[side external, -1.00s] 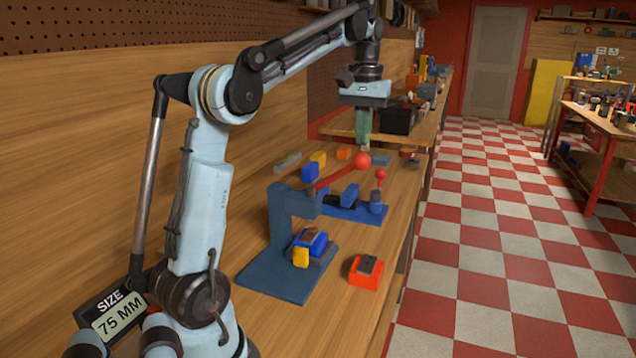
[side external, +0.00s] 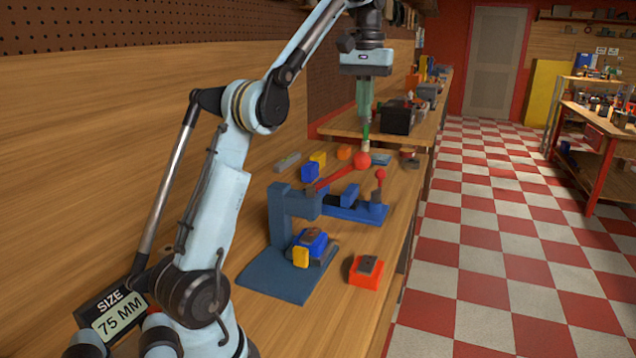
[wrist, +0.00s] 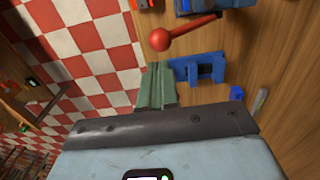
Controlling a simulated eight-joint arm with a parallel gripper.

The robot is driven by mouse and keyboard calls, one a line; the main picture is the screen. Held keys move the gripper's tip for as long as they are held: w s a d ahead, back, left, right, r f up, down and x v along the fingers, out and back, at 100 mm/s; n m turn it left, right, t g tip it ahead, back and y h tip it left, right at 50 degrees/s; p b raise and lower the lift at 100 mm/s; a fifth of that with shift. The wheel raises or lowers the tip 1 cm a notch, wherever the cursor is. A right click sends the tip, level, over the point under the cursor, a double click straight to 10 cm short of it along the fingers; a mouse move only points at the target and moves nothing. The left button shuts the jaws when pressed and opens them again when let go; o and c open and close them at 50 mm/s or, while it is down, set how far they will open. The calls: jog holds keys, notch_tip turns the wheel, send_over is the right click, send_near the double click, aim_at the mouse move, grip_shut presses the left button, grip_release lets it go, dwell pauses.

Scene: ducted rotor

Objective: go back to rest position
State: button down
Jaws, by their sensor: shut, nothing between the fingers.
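My gripper (side external: 365,140) hangs with its green fingers pointing down over the far part of the bench. The fingers are together with nothing between them, and in the wrist view the gripper (wrist: 157,72) also shows shut and empty. In the side view the fingertips appear just above the red ball (side external: 362,160) on the lever of the blue press (side external: 283,225); I cannot tell the gap in depth. The red ball also shows in the wrist view (wrist: 160,40), apart from the fingers.
A blue block with a yellow part (side external: 301,257) sits on the press base. An orange block (side external: 366,271) is at the bench's front edge. Small yellow (side external: 318,159) and blue (side external: 310,172) blocks lie near the wall.

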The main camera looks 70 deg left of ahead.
jog(key=d+f+m+t, duration=0.3)
jog(key=d+f+m, duration=0.15)
jog(key=d, duration=0.65)
jog(key=s+d+f+m+t, duration=0.2)
jog(key=s+d+f, duration=0.2)
jog(key=f, duration=0.4)
jog(key=s+d+f+m+t, duration=0.2)
jog(key=s+d+f, duration=0.2)
jog(key=d+f, duration=0.3)
jog(key=shift+f, duration=0.95)
